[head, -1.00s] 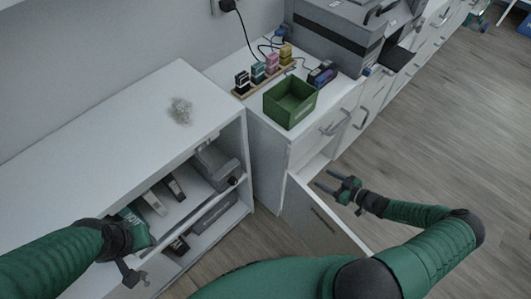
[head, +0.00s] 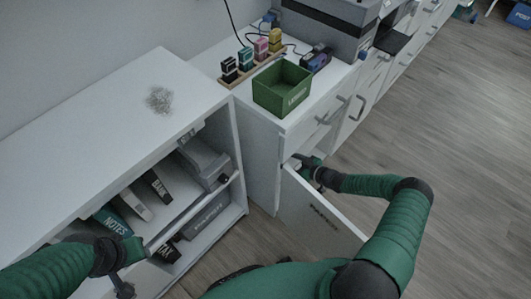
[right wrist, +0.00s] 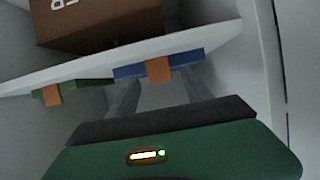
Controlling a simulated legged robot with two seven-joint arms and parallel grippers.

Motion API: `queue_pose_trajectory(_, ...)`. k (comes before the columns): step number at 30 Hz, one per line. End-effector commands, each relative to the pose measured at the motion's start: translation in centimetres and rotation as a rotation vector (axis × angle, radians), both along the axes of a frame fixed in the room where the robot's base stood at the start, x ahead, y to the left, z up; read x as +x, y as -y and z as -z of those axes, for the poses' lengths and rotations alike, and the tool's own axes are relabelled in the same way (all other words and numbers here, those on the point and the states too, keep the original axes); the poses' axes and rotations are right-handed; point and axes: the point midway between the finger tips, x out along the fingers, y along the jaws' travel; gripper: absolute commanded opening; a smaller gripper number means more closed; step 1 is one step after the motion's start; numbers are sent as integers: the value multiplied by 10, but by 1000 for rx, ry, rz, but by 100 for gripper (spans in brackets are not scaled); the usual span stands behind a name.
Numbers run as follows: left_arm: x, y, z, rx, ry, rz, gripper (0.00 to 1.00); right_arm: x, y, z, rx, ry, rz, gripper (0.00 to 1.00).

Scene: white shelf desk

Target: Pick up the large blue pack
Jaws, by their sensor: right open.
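In the right wrist view a blue pack (right wrist: 130,73) with an orange band lies by the edge of a white shelf inside the cabinet. Its full size is not visible. My right gripper (right wrist: 160,94) is open, with its fingers pointing toward the blue pack and nothing visibly held between them. In the head view my right gripper (head: 300,160) is inside the cabinet opening, partly hidden, and the pack is out of sight. My left gripper (head: 123,288) hangs low in front of the left shelf unit; its jaw state is unclear.
A green pack (right wrist: 85,85) with an orange band lies left of the blue one, and a brown box (right wrist: 95,22) stands on the white shelf (right wrist: 215,40). The open cabinet door (head: 315,215) is beside my right arm. A green bin (head: 282,88) stands on the counter.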

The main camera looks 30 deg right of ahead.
Motion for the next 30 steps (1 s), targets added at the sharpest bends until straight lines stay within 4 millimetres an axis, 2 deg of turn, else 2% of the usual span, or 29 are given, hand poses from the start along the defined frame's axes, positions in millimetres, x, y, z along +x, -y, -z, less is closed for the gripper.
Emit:
queue_pose_trajectory(1, 0, 0, 5, 0, 0, 0, 36, 4, -1, 4, -2, 0, -1, 58)
queue_pose_trajectory(8, 0, 0, 2, 0, 1, 0, 36, 5, -1, 1, -1, 0, 1, 57)
queue_pose_trajectory(21, 0, 0, 2, 0, 1, 0, 36, 5, -1, 1, -2, 0, 1, 0)
queue_pose_trajectory(30, 0, 0, -1, 0, 1, 0, 36, 6, 0, -2, -2, 3, 1, 0)
